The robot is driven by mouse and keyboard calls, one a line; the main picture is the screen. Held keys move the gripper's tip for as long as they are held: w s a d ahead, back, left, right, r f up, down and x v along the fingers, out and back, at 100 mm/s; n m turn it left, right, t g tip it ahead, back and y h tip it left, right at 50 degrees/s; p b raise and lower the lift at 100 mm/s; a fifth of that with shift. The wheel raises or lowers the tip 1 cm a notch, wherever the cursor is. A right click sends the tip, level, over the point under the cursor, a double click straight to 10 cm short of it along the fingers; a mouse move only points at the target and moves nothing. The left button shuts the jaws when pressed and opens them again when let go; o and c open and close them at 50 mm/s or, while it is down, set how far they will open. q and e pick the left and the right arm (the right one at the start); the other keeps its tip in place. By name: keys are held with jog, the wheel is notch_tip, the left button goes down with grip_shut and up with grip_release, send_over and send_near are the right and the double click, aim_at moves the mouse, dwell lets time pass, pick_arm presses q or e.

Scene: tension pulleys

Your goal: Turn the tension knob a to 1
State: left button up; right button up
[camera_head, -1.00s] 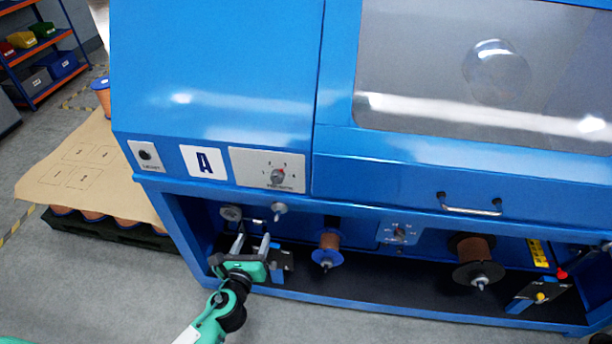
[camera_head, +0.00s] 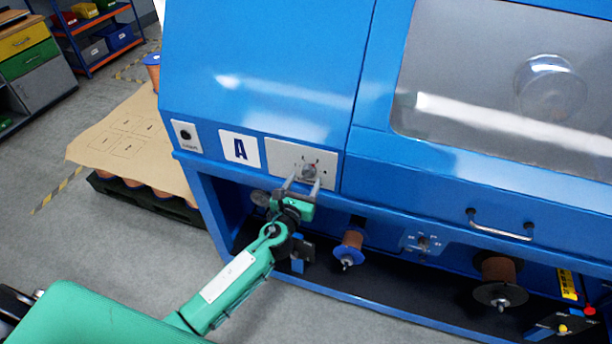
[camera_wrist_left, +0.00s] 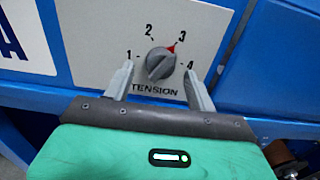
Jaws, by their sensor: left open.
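The tension knob (camera_wrist_left: 160,64) is a grey round knob on a pale panel (camera_wrist_left: 206,24) marked 1 to 4 with the word TENSION. Its red pointer mark is at 3. In the head view the knob (camera_head: 309,171) sits right of the letter A plate (camera_head: 239,149) on the blue machine. My left gripper (camera_wrist_left: 160,80) is open, with one finger to each side of the knob's lower part, near the 1 and the 4. No finger visibly touches the knob. In the head view the left gripper (camera_head: 303,186) is just below and in front of the knob. My right gripper is not in view.
Below the panel, an open bay holds copper spools (camera_head: 350,246) and a second small dial (camera_head: 423,243). A handle (camera_head: 500,226) sticks out at right. A cardboard-topped pallet (camera_head: 120,140) stands left of the machine.

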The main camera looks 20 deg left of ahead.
pick_arm(q)
jog(key=shift+w+d, duration=0.1)
jog(key=shift+w, duration=0.95)
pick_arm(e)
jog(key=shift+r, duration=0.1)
pick_arm(q)
jog(key=c, duration=1)
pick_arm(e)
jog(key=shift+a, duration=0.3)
